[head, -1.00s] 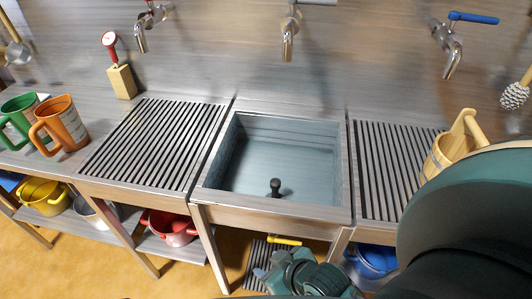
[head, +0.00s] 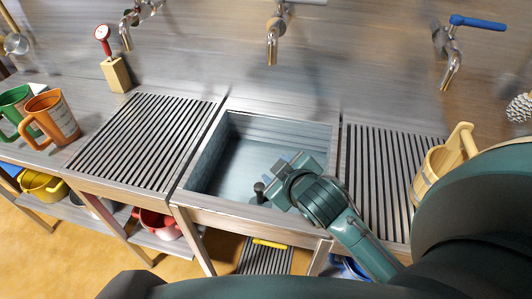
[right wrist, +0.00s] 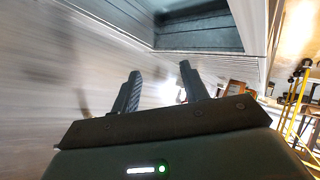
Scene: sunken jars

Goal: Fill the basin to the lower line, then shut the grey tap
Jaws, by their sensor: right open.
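The basin (head: 190,196) is sunk in the middle of the counter. Its inside is blue-grey, with faint horizontal lines on the back wall. I cannot tell whether water stands in it. My right gripper (head: 289,172) is over the basin's front right part, open and empty. Its spread fingers show in the right wrist view (right wrist: 160,85). My left gripper is not in view.
A blue-handled tap (head: 447,50) is at right and another tap (head: 127,30) at left. Slatted drainboards (head: 150,140) flank the basin. Orange (head: 50,118) and green (head: 14,108) mugs stand at left. A wooden bucket (head: 437,168) stands at right, partly behind my arm.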

